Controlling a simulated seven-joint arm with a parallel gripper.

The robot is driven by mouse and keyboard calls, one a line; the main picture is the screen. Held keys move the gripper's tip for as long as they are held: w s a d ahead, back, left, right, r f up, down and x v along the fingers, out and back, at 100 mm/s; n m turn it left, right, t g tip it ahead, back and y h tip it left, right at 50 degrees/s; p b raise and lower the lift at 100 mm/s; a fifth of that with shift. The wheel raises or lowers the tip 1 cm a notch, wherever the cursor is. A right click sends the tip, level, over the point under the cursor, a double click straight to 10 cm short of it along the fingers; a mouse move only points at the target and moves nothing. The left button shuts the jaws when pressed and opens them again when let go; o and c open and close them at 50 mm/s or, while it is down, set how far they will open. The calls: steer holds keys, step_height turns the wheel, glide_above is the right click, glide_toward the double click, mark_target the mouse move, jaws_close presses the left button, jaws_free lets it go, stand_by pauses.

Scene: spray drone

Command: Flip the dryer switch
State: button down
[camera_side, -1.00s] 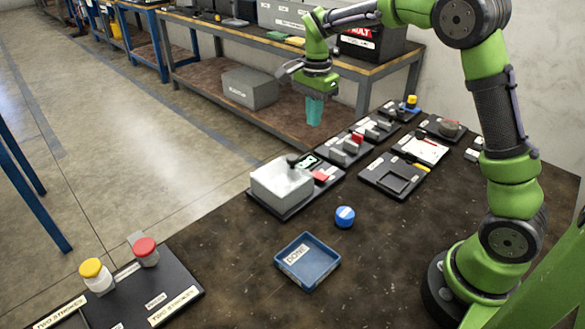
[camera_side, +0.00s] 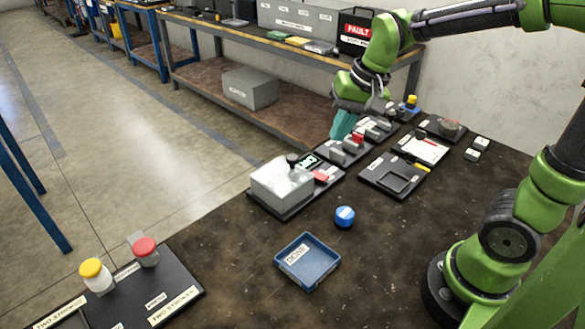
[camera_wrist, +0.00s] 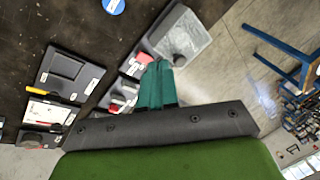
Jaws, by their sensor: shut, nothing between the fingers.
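My gripper (camera_side: 342,124) is shut and empty. Its teal fingers are at the far edge of the row of dark panels, close to a panel with grey blocks and a red part (camera_side: 356,140). I cannot tell whether they touch it. In the wrist view the shut fingers (camera_wrist: 157,66) point toward a panel with a red part (camera_wrist: 145,57) and a grey box. Small grey switch-like blocks (camera_side: 337,155) sit on the panels there. Which one is the dryer switch I cannot tell, as labels are too small to read.
A large grey box (camera_side: 282,184) stands on the nearer panel. A blue tray (camera_side: 307,262) and a blue cap (camera_side: 344,217) lie on the dark table. A panel with a square recess (camera_side: 392,177) is to the right. Yellow- and red-lidded jars (camera_side: 97,275) stand front left.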

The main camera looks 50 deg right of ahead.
steer(key=s+a+r+n+t, duration=0.2)
steer(key=s+n+t, duration=0.1)
steer(key=s, duration=0.6)
steer(key=shift+s+a, duration=0.15)
steer(key=shift+a, duration=0.25)
steer(key=c, duration=1.8)
jaws_free()
steer(key=shift+s+r+t, duration=0.25)
steer(key=shift+t, duration=0.05)
steer(key=shift+o, duration=1)
steer(key=shift+r, duration=0.2)
steer(key=shift+o, duration=1.2)
steer(key=shift+w+d+f, duration=0.15)
steer(key=shift+f, duration=0.2)
steer(key=shift+o, duration=1.2)
steer(key=w+d+f+n+g+h, duration=0.1)
steer(key=w+d+f+g, duration=0.1)
steer(key=w, duration=0.7)
steer(key=shift+w+d+f+g, duration=0.15)
steer(key=shift+d+f+g, duration=0.05)
steer(key=shift+d+g, duration=0.7)
steer(key=n+g, duration=0.3)
glide_above(320, 176)
steer(key=shift+f, duration=1.35)
steer(key=shift+h, duration=0.3)
step_height(320, 176, down, 16)
steer(key=shift+d+f, duration=0.1)
